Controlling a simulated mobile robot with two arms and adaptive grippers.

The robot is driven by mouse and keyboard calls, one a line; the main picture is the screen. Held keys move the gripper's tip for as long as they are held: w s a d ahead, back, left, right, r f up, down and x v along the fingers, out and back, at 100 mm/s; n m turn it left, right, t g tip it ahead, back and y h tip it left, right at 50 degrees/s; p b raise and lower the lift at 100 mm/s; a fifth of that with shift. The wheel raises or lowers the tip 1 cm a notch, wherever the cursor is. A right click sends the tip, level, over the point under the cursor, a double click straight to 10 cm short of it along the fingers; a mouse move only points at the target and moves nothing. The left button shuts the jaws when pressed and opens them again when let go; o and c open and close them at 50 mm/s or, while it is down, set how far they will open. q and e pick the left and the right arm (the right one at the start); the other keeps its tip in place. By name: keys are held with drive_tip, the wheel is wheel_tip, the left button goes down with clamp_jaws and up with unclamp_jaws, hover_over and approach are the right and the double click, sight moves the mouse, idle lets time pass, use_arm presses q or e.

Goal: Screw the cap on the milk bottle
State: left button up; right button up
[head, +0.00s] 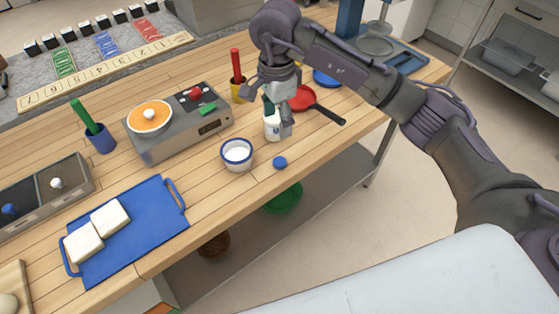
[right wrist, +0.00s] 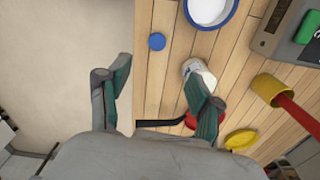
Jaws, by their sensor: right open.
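The white milk bottle (head: 271,128) stands upright near the table's front edge, its upper part hidden behind my right gripper (head: 279,106). In the right wrist view the bottle (right wrist: 196,69) shows partly behind one finger, outside the gap of my open right gripper (right wrist: 163,88). I cannot tell whether the finger touches the bottle. A small round blue cap (head: 280,163) lies on the table in front of the bottle, near the edge; it also shows in the right wrist view (right wrist: 157,41). Nothing is held between the fingers. My left gripper is not in view.
A blue-rimmed white bowl (head: 237,155) stands left of the cap. A red pan (head: 304,97) lies behind the bottle, its handle pointing right. A yellow cup (head: 239,90) and a cooker (head: 178,127) stand further left. The wooden table (head: 215,188) is bare in front of the bowl.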

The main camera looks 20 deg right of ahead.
drive_tip(key=p, duration=0.2)
hover_over(280, 161)
drive_tip(key=f, duration=0.8)
drive_tip(key=shift+w+a+f, duration=0.15)
drive_tip(key=shift+a+f, duration=0.1)
drive_tip(key=shift+a, duration=0.05)
drive_tip(key=shift+d+f+p, duration=0.1)
drive_tip(key=shift+f+p, duration=0.25)
drive_tip(key=shift+f, duration=0.05)
drive_tip(key=f, duration=0.1)
drive_tip(key=f+p, duration=0.1)
drive_tip(key=f, duration=0.1)
drive_tip(key=shift+s+d+f+p, duration=0.2)
drive_tip(key=shift+f+p, duration=0.1)
drive_tip(key=shift+f, duration=0.4)
drive_tip(key=c, duration=0.8)
